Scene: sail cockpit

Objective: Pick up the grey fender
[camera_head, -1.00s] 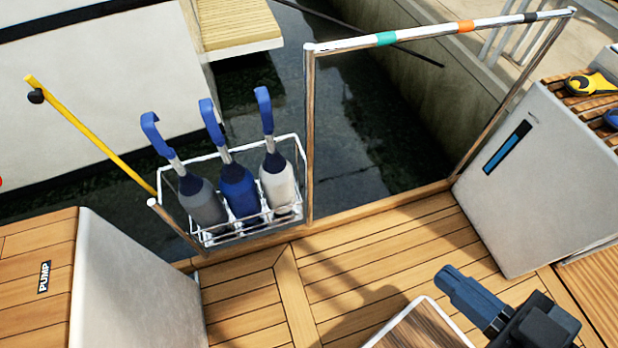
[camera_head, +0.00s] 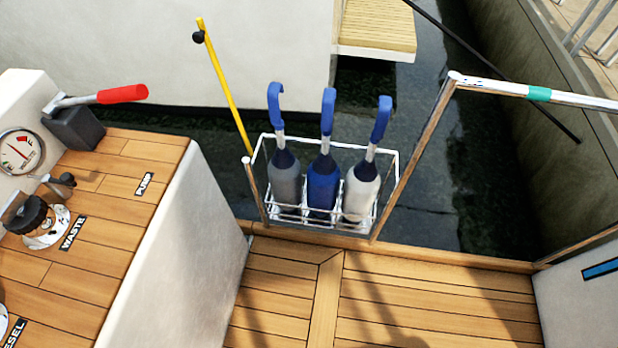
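The grey fender (camera_head: 286,185) stands upright in the left place of a white wire rack (camera_head: 396,178) at the deck's edge. It has a dark top and a blue hooked handle (camera_head: 275,100) above the rack. A blue fender (camera_head: 322,188) stands in the middle of the rack and a white fender (camera_head: 361,190) on the right, each with a blue handle. The rack's wires cross in front of the fenders' lower parts. My gripper is not in view.
A wooden-topped locker with a pump handle (camera_head: 122,94), a gauge (camera_head: 18,152) and a waste cap (camera_head: 40,220) stands at left. A yellow pole (camera_head: 225,90) rises beside the rack, and a metal rail (camera_head: 412,160) stands at right. The wooden deck (camera_head: 430,295) in front is clear.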

